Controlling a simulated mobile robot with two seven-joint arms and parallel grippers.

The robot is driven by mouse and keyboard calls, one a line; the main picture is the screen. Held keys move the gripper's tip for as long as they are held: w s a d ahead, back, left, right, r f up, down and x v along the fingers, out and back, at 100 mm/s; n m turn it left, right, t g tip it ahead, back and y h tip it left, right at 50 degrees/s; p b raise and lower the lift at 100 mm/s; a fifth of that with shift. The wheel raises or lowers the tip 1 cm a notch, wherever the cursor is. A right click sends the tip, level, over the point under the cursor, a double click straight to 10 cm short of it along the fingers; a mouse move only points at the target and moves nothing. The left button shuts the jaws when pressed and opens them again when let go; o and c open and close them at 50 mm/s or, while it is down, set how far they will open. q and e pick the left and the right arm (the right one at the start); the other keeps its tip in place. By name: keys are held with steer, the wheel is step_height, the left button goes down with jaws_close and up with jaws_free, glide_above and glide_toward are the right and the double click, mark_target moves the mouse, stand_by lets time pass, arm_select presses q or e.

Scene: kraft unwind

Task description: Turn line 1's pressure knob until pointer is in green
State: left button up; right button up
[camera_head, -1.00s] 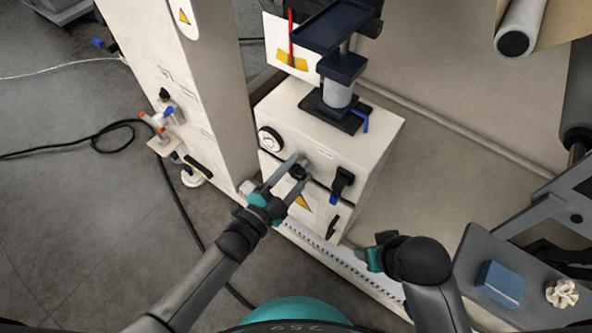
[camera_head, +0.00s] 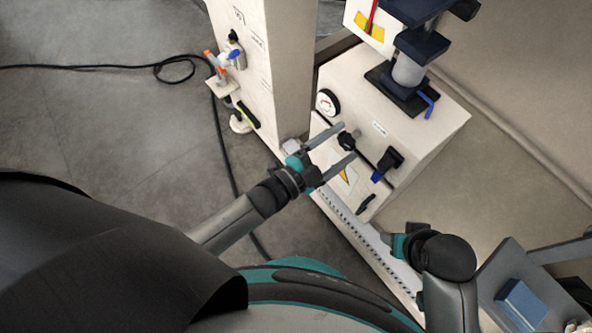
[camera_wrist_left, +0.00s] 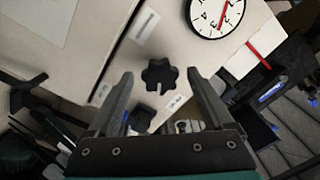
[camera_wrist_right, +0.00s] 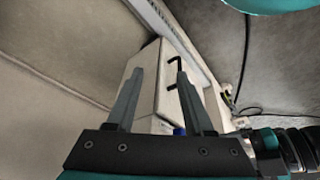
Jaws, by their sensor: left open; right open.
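The black lobed knob (camera_head: 347,140) is on the front of the cream machine box; it also shows in the left wrist view (camera_wrist_left: 159,75). My left gripper (camera_head: 350,141) is open, with its fingertips on either side of the knob; contact cannot be told. The round white gauge (camera_head: 327,102) is above left of the knob. In the left wrist view its dial (camera_wrist_left: 214,17) has a red pointer; no green is visible on the part in view. My right gripper (camera_wrist_right: 160,67) is open and empty, low in front of the box.
A white card (camera_head: 366,27) with a red pointer and a yellow and green patch stands above the box. A black and blue handle (camera_head: 387,163) is right of the knob. A blue block (camera_head: 521,303) is at lower right. A cable lies on the floor at left.

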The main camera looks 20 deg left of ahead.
arm_select(q)
steer(key=p+v, duration=0.3)
steer(key=v, duration=1)
steer(key=shift+s+a, duration=0.25)
arm_select(e)
step_height(320, 180, down, 7)
steer(key=s+g, duration=0.1)
steer(key=s, duration=0.1)
steer(key=shift+s+d+r, duration=0.15)
steer(key=shift+s+d, duration=0.05)
steer(key=shift+s, duration=0.1)
